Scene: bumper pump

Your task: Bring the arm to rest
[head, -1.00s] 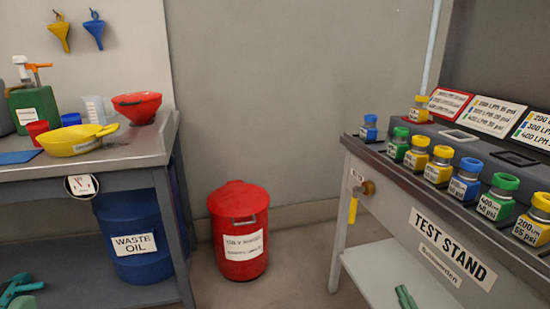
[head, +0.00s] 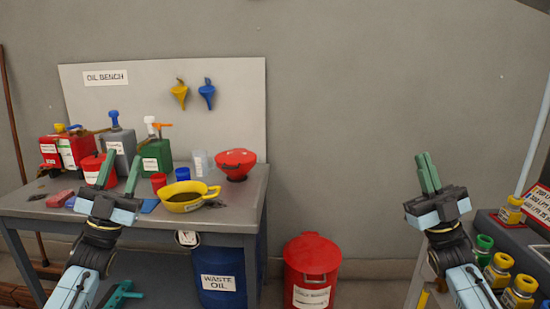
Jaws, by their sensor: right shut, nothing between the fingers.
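My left gripper (head: 124,160) is raised at the left, in front of the oil bench, with its two green fingers apart and nothing between them. My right gripper (head: 426,158) is raised at the right, in front of the plain wall and beside the test stand. Its green fingers are together and hold nothing. Both grippers point upward in the head view, their forearms coming in from the bottom edge.
The oil bench (head: 240,204) carries a yellow pan (head: 184,205), a red funnel (head: 236,161) and several oil cans. A red bin (head: 312,262) and blue waste oil drum (head: 222,292) stand low. Several capped jars (head: 498,270) line the right side. The middle wall area is clear.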

